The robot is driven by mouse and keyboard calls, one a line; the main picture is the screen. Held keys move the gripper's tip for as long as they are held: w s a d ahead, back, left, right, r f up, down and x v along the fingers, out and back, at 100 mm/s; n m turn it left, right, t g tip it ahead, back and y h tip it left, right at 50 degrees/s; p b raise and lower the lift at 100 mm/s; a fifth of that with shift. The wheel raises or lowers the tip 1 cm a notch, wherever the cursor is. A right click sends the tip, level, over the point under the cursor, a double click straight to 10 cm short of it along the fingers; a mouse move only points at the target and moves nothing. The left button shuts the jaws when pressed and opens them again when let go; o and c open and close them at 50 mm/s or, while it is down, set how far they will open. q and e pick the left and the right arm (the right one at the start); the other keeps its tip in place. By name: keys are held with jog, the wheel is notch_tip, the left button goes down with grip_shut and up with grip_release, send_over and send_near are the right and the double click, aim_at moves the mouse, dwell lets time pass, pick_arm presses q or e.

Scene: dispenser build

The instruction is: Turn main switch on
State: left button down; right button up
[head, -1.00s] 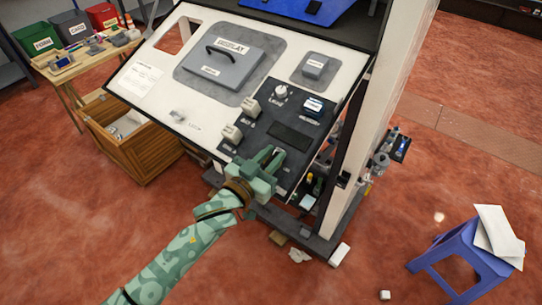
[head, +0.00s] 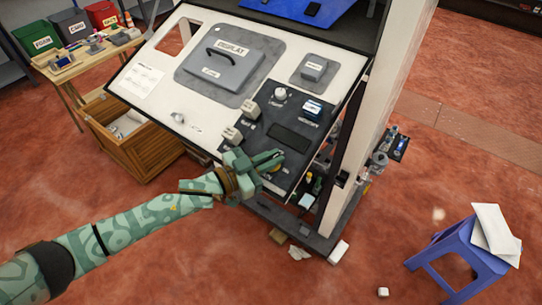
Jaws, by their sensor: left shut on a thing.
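My left gripper (head: 274,158) is at the lower part of the dark control panel (head: 283,183) on the sloped dispenser console. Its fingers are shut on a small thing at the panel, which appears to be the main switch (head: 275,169). Only a bit of yellow shows below the fingers; the rest is hidden by the gripper. I cannot tell which position the switch is in. My right gripper is not in view.
The panel also carries a round white knob (head: 281,94), a blue-and-white switch (head: 312,110), a dark display (head: 289,137) and pale blocks (head: 250,109). A grey box marked DISPLAY (head: 222,64) sits higher. A blue stool (head: 462,257) stands right on open red floor.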

pick_arm(q)
jog(key=shift+m+g+h+b, duration=0.7)
jog(key=shift+m+g, duration=1.7)
jog(key=shift+g, duration=0.6)
jog(key=c, duration=1.5)
grip_release()
jog(key=shift+b+v, duration=1)
jog(key=shift+v, duration=7.2)
jog(key=shift+o, duration=0.5)
jog(key=shift+s+d, duration=0.1)
